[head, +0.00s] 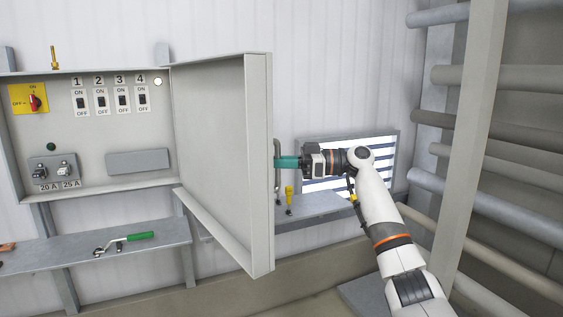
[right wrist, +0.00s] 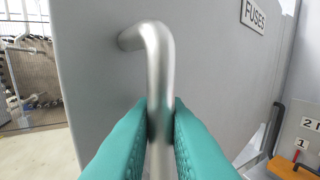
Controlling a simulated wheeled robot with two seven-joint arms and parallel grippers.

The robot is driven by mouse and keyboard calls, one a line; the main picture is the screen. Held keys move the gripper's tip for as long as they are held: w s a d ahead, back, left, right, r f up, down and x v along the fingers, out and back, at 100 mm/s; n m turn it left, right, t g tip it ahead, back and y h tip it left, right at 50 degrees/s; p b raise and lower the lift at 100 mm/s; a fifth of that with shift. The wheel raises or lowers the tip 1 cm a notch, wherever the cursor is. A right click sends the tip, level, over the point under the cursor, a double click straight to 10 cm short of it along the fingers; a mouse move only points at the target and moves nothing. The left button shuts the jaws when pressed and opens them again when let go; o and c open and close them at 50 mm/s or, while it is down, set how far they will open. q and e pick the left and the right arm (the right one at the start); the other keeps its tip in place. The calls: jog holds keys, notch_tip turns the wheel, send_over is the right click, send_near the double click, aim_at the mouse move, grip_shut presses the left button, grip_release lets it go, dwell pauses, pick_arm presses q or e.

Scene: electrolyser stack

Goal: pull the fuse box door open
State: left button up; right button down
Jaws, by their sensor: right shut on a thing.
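The fuse box door (head: 225,150) stands swung wide open on its hinge at the right side of the fuse box (head: 115,185), its edge facing me. Its outer face, with a "FUSES" label (right wrist: 253,15), shows in the right wrist view. My right gripper (head: 279,162) is at the door's outer side, its teal fingers shut around the metal bar handle (head: 277,185). In the right wrist view the handle (right wrist: 158,70) passes upright between the two fingertips (right wrist: 160,120). My left gripper is not in view.
Inside the box are a red rotary switch (head: 34,103), several numbered switches and fuse holders (head: 53,170). A shelf (head: 85,250) below holds a green-handled tool (head: 125,242). A yellow-handled tool (head: 289,195) is behind my gripper. Pipes (head: 480,75) and a post (head: 468,150) stand at right.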

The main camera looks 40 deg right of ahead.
jog(key=shift+d, duration=0.1)
dwell(0.3)
jog(key=c, duration=1.5)
grip_release()
jog(key=shift+w, duration=0.15)
jog(key=b+v, duration=0.2)
jog(key=v, duration=0.9)
jog(key=shift+s+d+b, duration=0.3)
jog(key=shift+b, duration=0.1)
